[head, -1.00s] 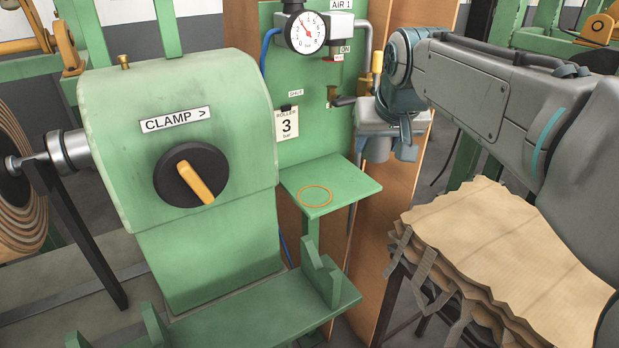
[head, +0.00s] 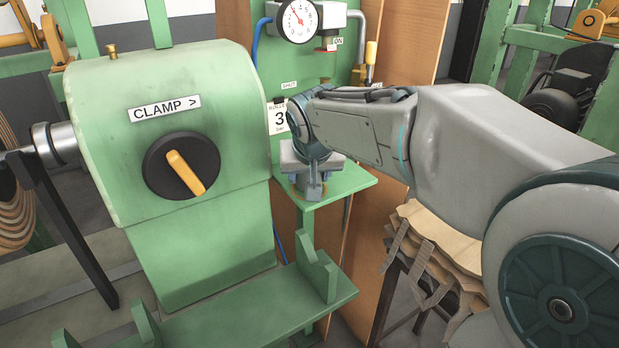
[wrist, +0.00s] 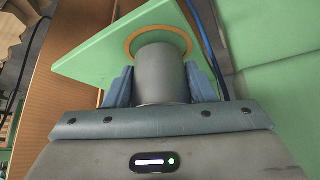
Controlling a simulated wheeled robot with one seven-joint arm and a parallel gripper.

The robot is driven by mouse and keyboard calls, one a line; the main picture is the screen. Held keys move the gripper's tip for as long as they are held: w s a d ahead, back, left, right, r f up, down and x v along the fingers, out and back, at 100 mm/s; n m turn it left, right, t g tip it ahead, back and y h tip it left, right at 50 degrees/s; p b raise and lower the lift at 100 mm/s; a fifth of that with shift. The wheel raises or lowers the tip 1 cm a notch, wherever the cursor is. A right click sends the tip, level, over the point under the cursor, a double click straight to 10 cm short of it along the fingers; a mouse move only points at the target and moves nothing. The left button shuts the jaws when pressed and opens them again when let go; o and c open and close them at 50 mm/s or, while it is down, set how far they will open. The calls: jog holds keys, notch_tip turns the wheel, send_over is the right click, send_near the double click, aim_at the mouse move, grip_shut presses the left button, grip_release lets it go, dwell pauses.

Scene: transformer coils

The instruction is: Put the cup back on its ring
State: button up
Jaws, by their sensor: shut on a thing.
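The grey cup (wrist: 162,74) is between the two blue fingers of my gripper (wrist: 164,88) in the wrist view, and they are shut on it. The far end of the cup lines up with the orange ring (wrist: 152,31) on the small green shelf (wrist: 88,62). The ring shows around that end; I cannot tell whether the cup touches the shelf. In the head view my gripper (head: 307,190) is over the shelf (head: 352,182), pointing down. The cup and ring are mostly hidden there by my gripper.
The green clamp housing (head: 120,90) with its yellow-handled knob (head: 183,168) stands left of the shelf. A gauge (head: 299,20) and valves are on the green panel above. A wooden board (head: 400,60) and stacked sheets (head: 440,235) are to the right.

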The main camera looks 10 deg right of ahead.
jog(key=shift+f, duration=0.3)
jog(key=shift+f, duration=0.15)
jog(key=o, duration=1.1)
jog(key=shift+r, duration=0.2)
jog(key=shift+r, duration=0.3)
jog(key=d+p+v, duration=0.1)
jog(key=p+v, duration=0.1)
jog(key=v, duration=0.9)
jog(key=s+f+g, duration=0.1)
jog(key=s+f, duration=0.3)
jog(key=f, duration=0.2)
jog(key=s+f+n+g, duration=0.1)
jog(key=s+f+g, duration=0.1)
jog(key=s+f, duration=0.3)
jog(key=s+f+g+y, duration=0.1)
jog(key=s+f, duration=0.4)
jog(key=f, duration=0.3)
jog(key=shift+s+d+f+n+g, duration=0.15)
jog(key=shift+s+d+n+g, duration=0.05)
jog(key=shift+d+n+g, duration=0.2)
